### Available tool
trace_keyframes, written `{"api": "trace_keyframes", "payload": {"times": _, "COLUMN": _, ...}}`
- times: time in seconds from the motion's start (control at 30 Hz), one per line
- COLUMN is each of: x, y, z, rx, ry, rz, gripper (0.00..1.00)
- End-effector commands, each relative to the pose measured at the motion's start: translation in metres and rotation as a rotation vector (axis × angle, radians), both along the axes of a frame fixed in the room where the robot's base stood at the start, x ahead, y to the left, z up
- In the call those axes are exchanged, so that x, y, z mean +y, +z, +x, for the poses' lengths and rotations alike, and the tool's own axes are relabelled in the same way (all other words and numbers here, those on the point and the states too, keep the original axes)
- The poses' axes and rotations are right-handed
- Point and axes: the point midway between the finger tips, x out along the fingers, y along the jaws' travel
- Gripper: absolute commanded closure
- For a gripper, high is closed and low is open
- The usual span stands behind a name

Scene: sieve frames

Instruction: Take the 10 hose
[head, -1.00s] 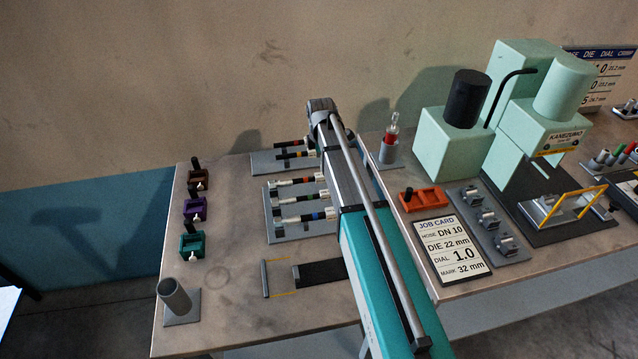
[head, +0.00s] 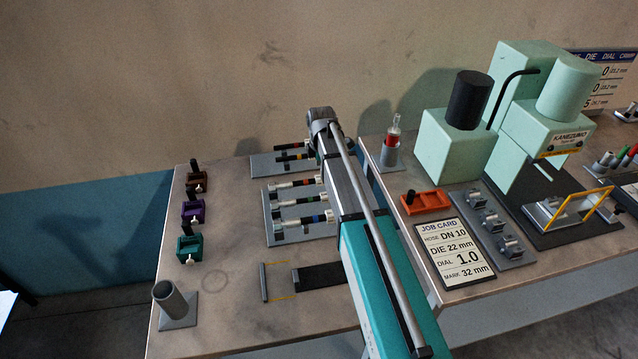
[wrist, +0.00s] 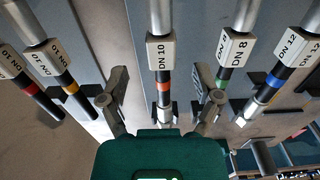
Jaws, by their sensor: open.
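In the wrist view a hose with a white DN 10 tag (wrist: 161,52) and an orange-red band lies between the fingers of my open gripper (wrist: 160,92), with a gap on each side. In the head view this hose (head: 302,183) is the farthest of three on the lower grey rack (head: 270,229). Beside it are the DN 8 hose (wrist: 232,46) with a green band and the DN 12 hose (wrist: 290,50) with a blue band. Two hoses with upside-down DN 10 tags, banded yellow (wrist: 55,60) and red (wrist: 10,62), are at left. The arm hides my gripper in the head view.
A job card (head: 455,252) reads hose DN 10, die 22 mm, dial 1.0, mark 32 mm. A pale green press (head: 540,130) stands at right. Small coloured holders (head: 190,247) and a grey cup (head: 175,302) line the left edge. The bench between them and the racks is clear.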

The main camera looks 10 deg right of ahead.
Motion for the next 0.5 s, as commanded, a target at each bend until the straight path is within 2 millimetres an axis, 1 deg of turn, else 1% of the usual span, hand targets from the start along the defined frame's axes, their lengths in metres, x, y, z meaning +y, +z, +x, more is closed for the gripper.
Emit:
{"api": "trace_keyframes", "payload": {"times": 0.03, "x": 0.0, "y": -0.008, "z": -0.001, "rx": 0.0, "ry": 0.0, "rz": 0.0, "gripper": 0.18}}
{"api": "trace_keyframes", "payload": {"times": 0.2, "x": 0.002, "y": -0.022, "z": -0.002, "rx": 0.0, "ry": 0.0, "rz": 0.0, "gripper": 0.18}}
{"api": "trace_keyframes", "payload": {"times": 0.4, "x": 0.002, "y": -0.035, "z": -0.002, "rx": 0.0, "ry": -0.001, "rz": 0.0, "gripper": 0.18}}
{"api": "trace_keyframes", "payload": {"times": 0.5, "x": 0.001, "y": -0.039, "z": -0.002, "rx": 0.0, "ry": -0.001, "rz": 0.0, "gripper": 0.18}}
